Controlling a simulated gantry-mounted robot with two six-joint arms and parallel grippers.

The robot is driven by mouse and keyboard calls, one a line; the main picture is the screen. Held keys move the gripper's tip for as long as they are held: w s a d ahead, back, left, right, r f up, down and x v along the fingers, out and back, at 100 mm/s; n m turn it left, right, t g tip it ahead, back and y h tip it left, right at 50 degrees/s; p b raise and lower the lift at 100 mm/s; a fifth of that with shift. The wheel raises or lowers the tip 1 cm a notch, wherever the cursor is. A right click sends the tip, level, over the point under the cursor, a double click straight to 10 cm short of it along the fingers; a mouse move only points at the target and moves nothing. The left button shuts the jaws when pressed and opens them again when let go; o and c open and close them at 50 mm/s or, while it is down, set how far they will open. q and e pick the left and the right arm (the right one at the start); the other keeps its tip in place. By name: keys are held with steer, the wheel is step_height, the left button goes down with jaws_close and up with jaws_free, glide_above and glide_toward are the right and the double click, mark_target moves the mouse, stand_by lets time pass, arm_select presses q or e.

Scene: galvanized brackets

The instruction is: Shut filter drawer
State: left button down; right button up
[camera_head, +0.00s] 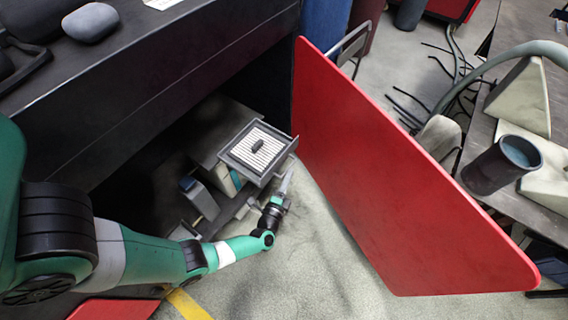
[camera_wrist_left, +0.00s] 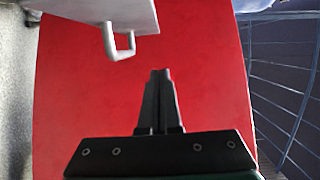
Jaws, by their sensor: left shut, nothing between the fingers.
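The filter drawer (camera_head: 280,167) sticks out of the dark cabinet in the head view, with a white ribbed filter (camera_head: 258,147) and a small dark handle on top of it. In the left wrist view the pale drawer front (camera_wrist_left: 85,12) with its U-shaped handle (camera_wrist_left: 120,42) is at the top left. My left gripper (camera_head: 286,182) is just in front of and below the drawer's front edge, shut and empty. In the left wrist view its fingertips (camera_wrist_left: 161,73) are together, apart from the handle, with the red door behind. My right gripper is not in view.
A large red door (camera_head: 400,180) stands open just right of the drawer. The dark cabinet (camera_head: 150,75) fills the left and back. At the far right a bench holds a dark cup (camera_head: 490,172). The floor (camera_head: 310,245) between cabinet and door is clear.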

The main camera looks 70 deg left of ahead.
mark_target(284, 161)
arm_select(q)
steer(key=a+b, duration=0.1)
steer(key=a, duration=0.1)
steer(key=a+b, duration=0.1)
steer(key=a, duration=0.3)
steer(key=shift+w+a+b, duration=0.15)
steer(key=shift+w+b, duration=0.25)
